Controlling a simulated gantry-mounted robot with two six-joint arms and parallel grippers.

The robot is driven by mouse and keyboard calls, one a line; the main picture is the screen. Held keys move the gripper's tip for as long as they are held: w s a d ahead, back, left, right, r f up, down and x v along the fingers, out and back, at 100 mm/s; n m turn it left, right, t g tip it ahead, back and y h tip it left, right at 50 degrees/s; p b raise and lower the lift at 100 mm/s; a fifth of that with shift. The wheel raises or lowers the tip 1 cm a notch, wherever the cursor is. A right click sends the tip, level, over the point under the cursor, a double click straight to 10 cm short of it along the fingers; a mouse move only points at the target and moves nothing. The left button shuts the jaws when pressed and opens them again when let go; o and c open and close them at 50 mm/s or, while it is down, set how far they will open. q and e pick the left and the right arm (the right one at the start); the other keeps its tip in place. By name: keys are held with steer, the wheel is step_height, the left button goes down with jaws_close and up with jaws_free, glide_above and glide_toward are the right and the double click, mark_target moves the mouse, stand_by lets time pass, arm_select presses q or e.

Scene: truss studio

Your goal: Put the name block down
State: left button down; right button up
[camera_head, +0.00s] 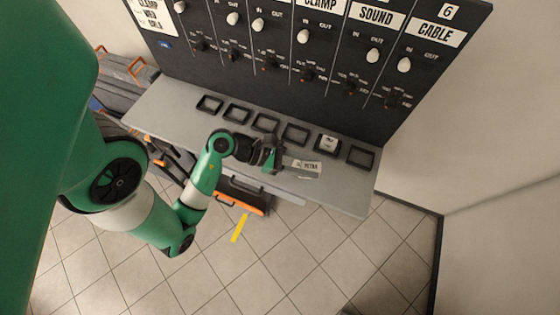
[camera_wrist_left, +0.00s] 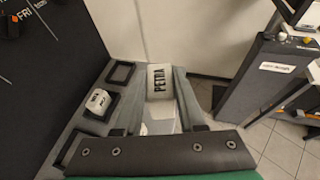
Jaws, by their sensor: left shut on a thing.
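The name block (camera_head: 306,166), white with PETRA in black letters, is at the fingertips of my left gripper (camera_head: 284,163), over the front part of the grey shelf (camera_head: 350,199). In the left wrist view the block (camera_wrist_left: 160,82) sits between the two fingers of the gripper (camera_wrist_left: 159,92), which are shut on it. I cannot tell whether its underside touches the shelf. My right gripper is not in view.
A row of black square frames (camera_head: 360,156) runs along the shelf below a dark board (camera_head: 270,55) with white knobs and labels. A second white block (camera_head: 328,143) sits in one frame. An orange-edged case (camera_head: 240,201) is on the tiled floor below.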

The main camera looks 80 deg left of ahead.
arm_select(q)
steer(key=shift+n+y, duration=0.5)
steer(key=shift+y, duration=0.2)
steer(key=a, duration=0.1)
steer(key=s+a, duration=0.1)
steer(key=a+f, duration=0.1)
steer(key=shift+s+a, duration=0.3)
steer(key=shift+a, duration=0.05)
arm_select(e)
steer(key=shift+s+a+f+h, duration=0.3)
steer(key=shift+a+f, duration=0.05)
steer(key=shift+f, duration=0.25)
arm_select(q)
steer(key=shift+w+d+f, duration=0.1)
steer(key=b, duration=0.4)
glide_above(336, 186)
step_height(336, 186, down, 9)
steer(key=shift+f, duration=0.5)
step_height(336, 186, down, 3)
steer(key=shift+f+b, duration=0.1)
steer(key=shift+b, duration=0.55)
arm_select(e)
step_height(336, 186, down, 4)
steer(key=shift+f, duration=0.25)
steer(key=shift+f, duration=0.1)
